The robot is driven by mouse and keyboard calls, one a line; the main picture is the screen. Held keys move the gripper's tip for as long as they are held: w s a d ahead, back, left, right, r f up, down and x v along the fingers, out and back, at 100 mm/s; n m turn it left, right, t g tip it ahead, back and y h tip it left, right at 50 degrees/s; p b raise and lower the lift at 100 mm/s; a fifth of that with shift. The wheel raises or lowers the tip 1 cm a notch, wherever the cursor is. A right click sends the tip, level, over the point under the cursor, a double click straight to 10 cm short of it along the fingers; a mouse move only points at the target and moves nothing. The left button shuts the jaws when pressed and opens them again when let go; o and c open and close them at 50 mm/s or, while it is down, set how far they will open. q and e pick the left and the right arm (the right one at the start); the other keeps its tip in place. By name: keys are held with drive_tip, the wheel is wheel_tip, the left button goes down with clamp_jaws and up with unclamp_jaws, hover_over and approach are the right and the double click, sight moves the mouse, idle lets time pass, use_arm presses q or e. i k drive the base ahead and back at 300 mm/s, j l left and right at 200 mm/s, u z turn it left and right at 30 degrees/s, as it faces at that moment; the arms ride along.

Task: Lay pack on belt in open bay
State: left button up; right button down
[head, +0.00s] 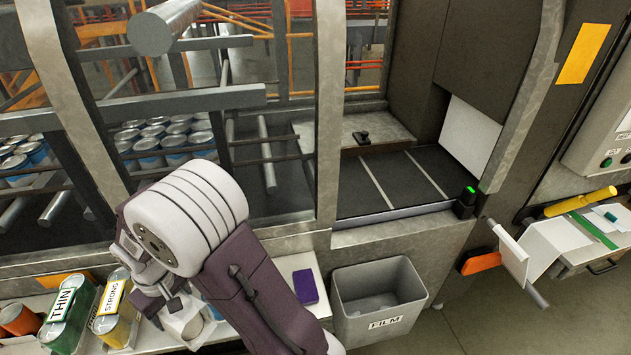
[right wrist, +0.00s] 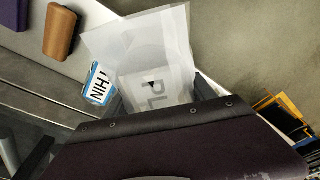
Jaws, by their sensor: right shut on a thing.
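In the head view the open bay at right shows a dark belt (head: 405,185) with pale cross lines, bare of packs. My right arm bends down at lower left, hiding most of its hand. A pack labelled THIN (head: 65,312) and one labelled STRONG (head: 112,308) stand on the ledge at lower left. A blue-edged THIN label (right wrist: 98,85) shows beside the held pack in the wrist view. My left gripper is not in view.
A grey bin marked FILM (head: 378,300) stands below the bay. A purple block (head: 305,287) lies on the ledge. A metal post (head: 328,120) borders the bay's left side. A small green-lit device (head: 465,203) sits at its front right corner. Blue cans (head: 148,150) stand behind the frame.

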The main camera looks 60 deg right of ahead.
sight(385, 183)
drive_tip(key=k+l, duration=0.35)
drive_tip(key=k, duration=0.15)
drive_tip(key=k+l, duration=0.3)
drive_tip(key=l, duration=0.15)
drive_tip(key=k+l, duration=0.25)
drive_tip(key=l, duration=0.15)
drive_tip(key=k+l, duration=0.3)
drive_tip(key=l, duration=0.15)
drive_tip(key=k+l, duration=0.25)
drive_tip(key=l, duration=0.2)
drive_tip(key=i+l, duration=0.15)
drive_tip(key=l, duration=0.25)
drive_tip(key=i+l, duration=0.1)
drive_tip(key=l, duration=0.3)
drive_tip(key=i+l, duration=0.15)
drive_tip(key=l, duration=0.25)
drive_tip(key=u, duration=0.05)
